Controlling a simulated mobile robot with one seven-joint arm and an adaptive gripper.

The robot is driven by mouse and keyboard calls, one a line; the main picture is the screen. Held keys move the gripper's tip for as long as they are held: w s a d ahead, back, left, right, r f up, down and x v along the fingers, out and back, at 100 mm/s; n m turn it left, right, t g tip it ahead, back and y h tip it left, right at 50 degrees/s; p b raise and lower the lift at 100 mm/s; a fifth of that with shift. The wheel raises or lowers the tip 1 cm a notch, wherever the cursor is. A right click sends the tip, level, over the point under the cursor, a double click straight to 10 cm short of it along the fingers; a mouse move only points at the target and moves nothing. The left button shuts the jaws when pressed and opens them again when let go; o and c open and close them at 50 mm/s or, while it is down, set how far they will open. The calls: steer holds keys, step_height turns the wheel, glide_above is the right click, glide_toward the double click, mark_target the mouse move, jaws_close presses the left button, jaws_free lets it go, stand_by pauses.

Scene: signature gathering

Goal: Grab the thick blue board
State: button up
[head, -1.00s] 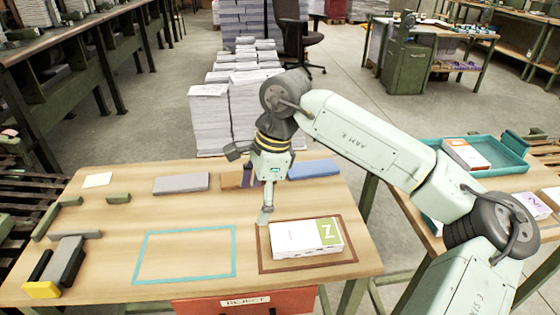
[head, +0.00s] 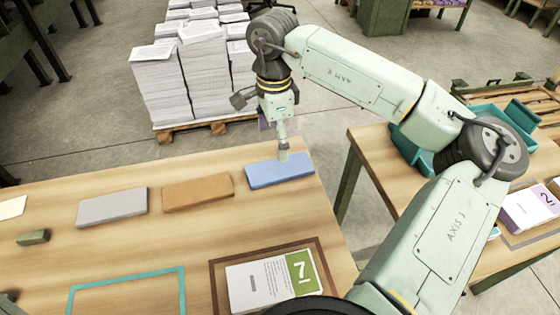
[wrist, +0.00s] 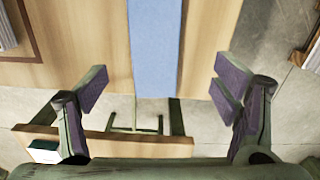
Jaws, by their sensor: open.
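The blue board (head: 279,170) lies flat near the far right corner of the wooden table, at the right end of a row of boards. My gripper (head: 283,153) is above it, pointing down. In the wrist view the blue board (wrist: 156,45) runs from the top edge down between the spread fingers of my gripper (wrist: 160,86). The fingers are wide open, with a gap to the board on each side. I cannot tell how far the fingertips are above the table.
A brown board (head: 198,192) and a grey board (head: 112,207) lie left of the blue one. A booklet (head: 271,281) lies inside a brown frame (head: 323,258) in front. A teal outline (head: 125,275) marks bare table. Paper stacks (head: 200,75) stand behind the table.

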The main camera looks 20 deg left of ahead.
mark_target(279, 167)
step_height(279, 167, down, 3)
steer(key=shift+s+f, duration=0.1)
steer(key=shift+d+f+p, duration=0.25)
steer(key=shift+f+p, duration=0.4)
steer(key=shift+f, duration=0.65)
steer(key=shift+d+f+p, duration=0.25)
steer(key=shift+f+p, duration=0.4)
steer(key=shift+f, duration=0.65)
steer(key=shift+c, duration=0.4)
steer(key=c, duration=1.2)
